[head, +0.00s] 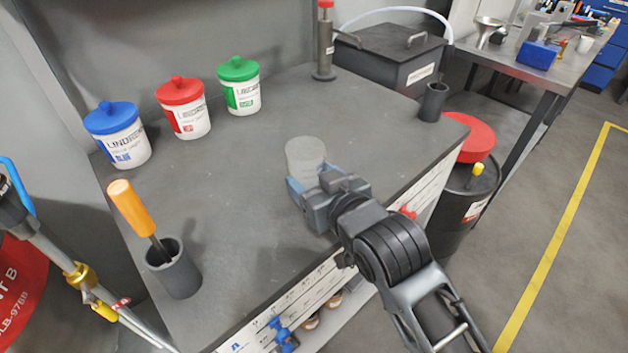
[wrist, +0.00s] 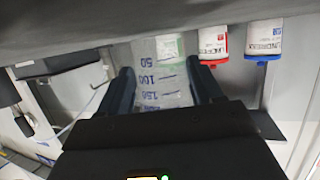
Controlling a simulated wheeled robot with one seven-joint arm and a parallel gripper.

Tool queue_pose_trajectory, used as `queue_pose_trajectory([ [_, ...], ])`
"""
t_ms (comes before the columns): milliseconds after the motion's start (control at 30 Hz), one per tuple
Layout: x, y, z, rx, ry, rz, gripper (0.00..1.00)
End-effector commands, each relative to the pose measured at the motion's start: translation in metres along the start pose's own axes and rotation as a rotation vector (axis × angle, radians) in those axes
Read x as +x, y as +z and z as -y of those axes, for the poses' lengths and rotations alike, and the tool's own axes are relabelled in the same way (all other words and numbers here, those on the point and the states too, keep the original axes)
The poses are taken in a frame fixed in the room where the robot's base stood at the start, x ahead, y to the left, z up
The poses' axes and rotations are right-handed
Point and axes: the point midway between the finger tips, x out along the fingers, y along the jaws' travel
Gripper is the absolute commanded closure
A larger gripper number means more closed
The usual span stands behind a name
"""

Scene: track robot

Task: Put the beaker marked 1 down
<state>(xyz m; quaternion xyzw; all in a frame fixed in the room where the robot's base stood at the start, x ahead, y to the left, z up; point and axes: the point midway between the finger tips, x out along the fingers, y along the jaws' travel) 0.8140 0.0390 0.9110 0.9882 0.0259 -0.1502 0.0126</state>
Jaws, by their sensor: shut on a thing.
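The beaker (head: 306,155) is a clear, greyish vessel over the grey worktop (head: 235,185) in the head view. My gripper (head: 298,188) is shut on it from the front right. In the wrist view the beaker (wrist: 160,78) stands between the two dark fingers (wrist: 165,90), with blue graduation marks reading 50, 100 and 150; the picture is upside down there. I cannot make out a mark 1 on it. I cannot tell whether its base touches the worktop, since the gripper hides its lower part.
Blue-lidded (head: 117,133), red-lidded (head: 183,107) and green-lidded (head: 239,85) tubs stand along the back left. A dark cup (head: 174,270) holds an orange-handled tool (head: 130,207) at front left. A small dark cup (head: 433,102) stands at the right corner. Worktop around the beaker is clear.

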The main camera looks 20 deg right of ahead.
Motion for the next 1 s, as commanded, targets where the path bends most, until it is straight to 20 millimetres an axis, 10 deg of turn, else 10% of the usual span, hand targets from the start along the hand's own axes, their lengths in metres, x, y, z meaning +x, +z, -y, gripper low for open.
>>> queue_pose_trajectory([
  [433,0.0019,0.0073,-0.0001,0.000,0.000,0.000,0.68],
  [467,0.0016,0.0063,0.0000,0.000,0.000,0.000,0.32],
  [500,0.0016,0.0061,0.0000,0.000,0.000,0.000,0.28],
  [700,0.0015,0.0060,0.0000,0.000,0.000,0.000,0.09],
  [1000,0.0003,0.0018,0.0000,0.000,0.000,-0.001,0.09],
])
